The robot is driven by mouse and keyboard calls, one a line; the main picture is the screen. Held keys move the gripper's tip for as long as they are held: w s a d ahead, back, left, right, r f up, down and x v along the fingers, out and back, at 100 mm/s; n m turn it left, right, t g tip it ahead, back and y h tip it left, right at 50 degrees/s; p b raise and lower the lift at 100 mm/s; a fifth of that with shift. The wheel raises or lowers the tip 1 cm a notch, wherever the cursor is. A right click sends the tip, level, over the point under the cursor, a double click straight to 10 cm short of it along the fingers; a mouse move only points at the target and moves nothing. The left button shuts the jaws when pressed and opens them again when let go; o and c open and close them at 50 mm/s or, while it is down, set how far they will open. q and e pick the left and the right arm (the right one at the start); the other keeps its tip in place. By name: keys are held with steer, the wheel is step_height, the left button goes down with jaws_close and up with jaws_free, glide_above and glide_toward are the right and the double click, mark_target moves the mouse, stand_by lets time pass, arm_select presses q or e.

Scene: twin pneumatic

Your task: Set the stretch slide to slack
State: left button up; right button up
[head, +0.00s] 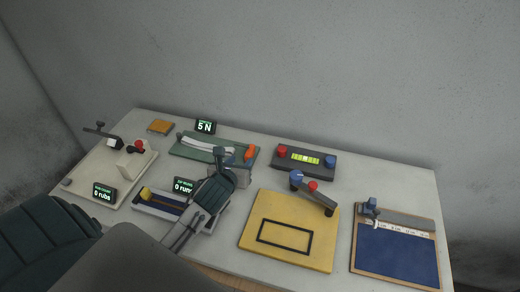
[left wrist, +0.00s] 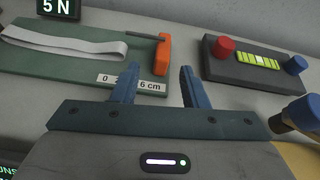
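The stretch slide is a green board (head: 186,153) at the back left of the table, with a pale band (head: 208,144) along it and an orange handle (head: 250,152) at its right end. In the left wrist view the orange handle (left wrist: 162,54) stands ahead of the fingers, apart from them, with a dark rod at its top. The band (left wrist: 60,42) bends slightly. A centimetre scale (left wrist: 150,85) is partly hidden by a finger. The display (head: 205,127) reads 5 N. My left gripper (left wrist: 158,75) is open and empty, just in front of the handle. My right gripper is not in view.
A dark box (head: 304,160) with red and blue knobs and a lit bar stands right of the slide. A yellow board (head: 262,260) with a lever and a blue board (head: 395,262) lie further right. A cream board (head: 118,165) is at left.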

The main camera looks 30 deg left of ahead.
mark_target(252, 149)
arm_select(q)
steer(key=shift+w+d+m, duration=0.1)
steer(key=shift+w+m, duration=0.2)
steer(key=shift+m, duration=0.3)
steer(key=shift+w, duration=0.3)
steer(key=p+x, duration=0.2)
steer(key=x, duration=0.7)
steer(key=shift+w+f, duration=0.15)
steer(key=shift+w, duration=0.2)
jaws_close()
